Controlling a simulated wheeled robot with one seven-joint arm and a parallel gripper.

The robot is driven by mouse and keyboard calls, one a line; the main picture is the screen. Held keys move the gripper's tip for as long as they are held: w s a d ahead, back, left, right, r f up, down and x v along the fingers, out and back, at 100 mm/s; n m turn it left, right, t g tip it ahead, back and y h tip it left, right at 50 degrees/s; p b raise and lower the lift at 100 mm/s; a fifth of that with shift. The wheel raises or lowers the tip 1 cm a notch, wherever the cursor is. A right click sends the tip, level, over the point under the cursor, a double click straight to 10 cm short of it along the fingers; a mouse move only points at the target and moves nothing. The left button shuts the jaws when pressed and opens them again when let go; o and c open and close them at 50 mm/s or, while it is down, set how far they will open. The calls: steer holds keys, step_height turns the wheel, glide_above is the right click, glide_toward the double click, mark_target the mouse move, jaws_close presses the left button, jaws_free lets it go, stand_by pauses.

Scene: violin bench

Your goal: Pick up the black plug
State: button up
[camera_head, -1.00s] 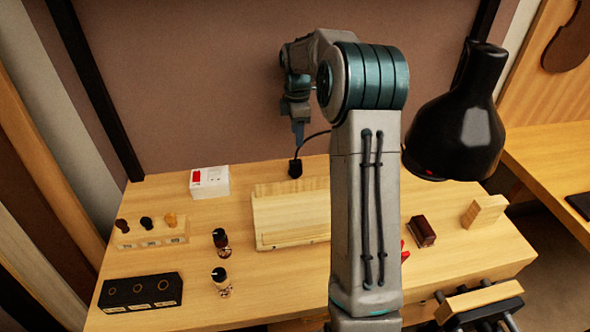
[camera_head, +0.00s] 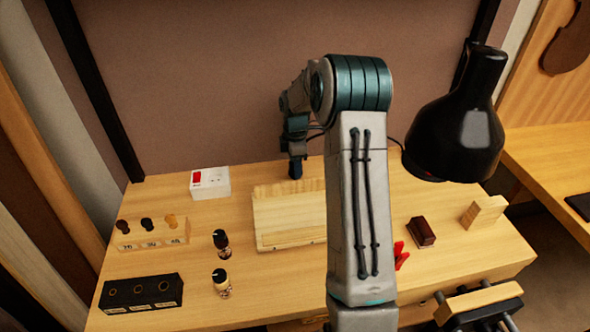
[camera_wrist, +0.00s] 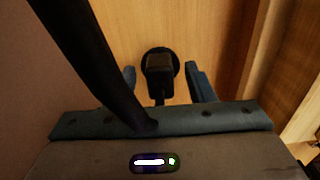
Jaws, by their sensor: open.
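The black plug (camera_wrist: 161,76) stands on the wooden bench in the wrist view, a round black base with a squarish top. My gripper (camera_wrist: 163,88) is open, with one blue finger on each side of the plug and a visible gap on both sides. In the head view my gripper (camera_head: 296,172) points down at the back of the bench, behind the wooden block, and hides the plug there. A thick black band, apparently the plug's cable, crosses the wrist view from the upper left to the gripper's edge.
A light wooden block (camera_head: 290,217) with a ledge is close in front of my gripper. A white box with a red switch (camera_head: 210,182) stands to the left. A black lamp (camera_head: 456,130) overhangs the right side. The wall is close behind.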

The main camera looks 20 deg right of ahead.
steer(key=c, duration=1)
steer(key=shift+r, duration=0.1)
steer(key=shift+r, duration=0.5)
steer(key=r, duration=0.2)
steer(key=d+r, duration=0.1)
steer(key=shift+s+d+r, duration=0.1)
steer(key=shift+s+r, duration=0.15)
steer(key=shift+r, duration=0.1)
steer(key=s+d+r, duration=0.1)
steer(key=d+r, duration=0.1)
steer(key=d, duration=0.1)
steer(key=s+d+r, duration=0.2)
steer(key=d, duration=0.1)
steer(key=s+d+r+b, duration=0.1)
steer(key=s+d+r, duration=0.1)
steer(key=d, duration=0.1)
steer(key=shift+r, duration=0.1)
